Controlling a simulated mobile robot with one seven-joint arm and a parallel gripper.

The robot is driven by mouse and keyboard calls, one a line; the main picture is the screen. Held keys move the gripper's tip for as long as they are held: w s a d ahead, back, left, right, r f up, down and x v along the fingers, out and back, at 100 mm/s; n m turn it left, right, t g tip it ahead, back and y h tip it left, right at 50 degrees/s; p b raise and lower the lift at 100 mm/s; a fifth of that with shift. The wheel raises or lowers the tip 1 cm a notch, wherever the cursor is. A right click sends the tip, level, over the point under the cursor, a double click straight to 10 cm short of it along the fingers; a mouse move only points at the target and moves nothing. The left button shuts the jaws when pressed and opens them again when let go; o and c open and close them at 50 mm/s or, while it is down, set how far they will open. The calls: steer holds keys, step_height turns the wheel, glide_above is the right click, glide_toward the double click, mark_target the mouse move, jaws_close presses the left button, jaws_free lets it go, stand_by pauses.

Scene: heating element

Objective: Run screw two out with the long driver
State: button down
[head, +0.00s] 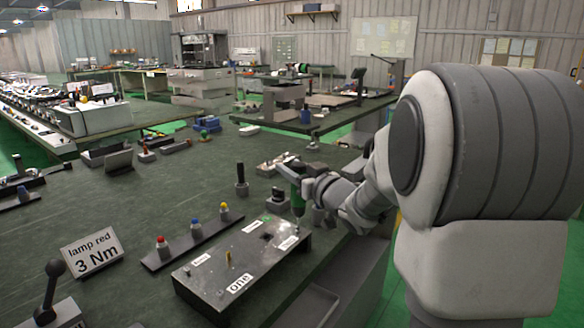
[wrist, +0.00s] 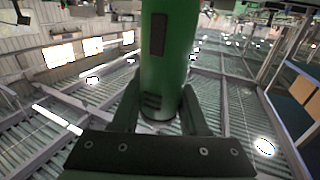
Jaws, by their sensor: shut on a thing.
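My gripper (head: 300,180) is shut on a green driver (head: 298,204), which stands roughly upright over the far right part of a dark box (head: 213,282). The driver's lower end is close to the box top beside a small white label (head: 288,243); I cannot tell whether it touches a screw. In the wrist view the driver's green body (wrist: 166,50) runs between both fingers of my gripper (wrist: 163,112), and its tip is hidden. The box top carries a label "one" (head: 240,283), other labels too small to read, and a small brass-coloured post (head: 228,260). I cannot make out screw two.
A strip (head: 180,249) with red, blue and yellow-topped pieces lies left of the box. A black-handled tool (head: 241,174) stands upright behind. A black-knobbed lever (head: 52,285) is at lower left. The bench middle is mostly clear.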

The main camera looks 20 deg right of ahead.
step_height(320, 180, up, 5)
steer(key=p, duration=0.3)
steer(key=shift+f, duration=0.15)
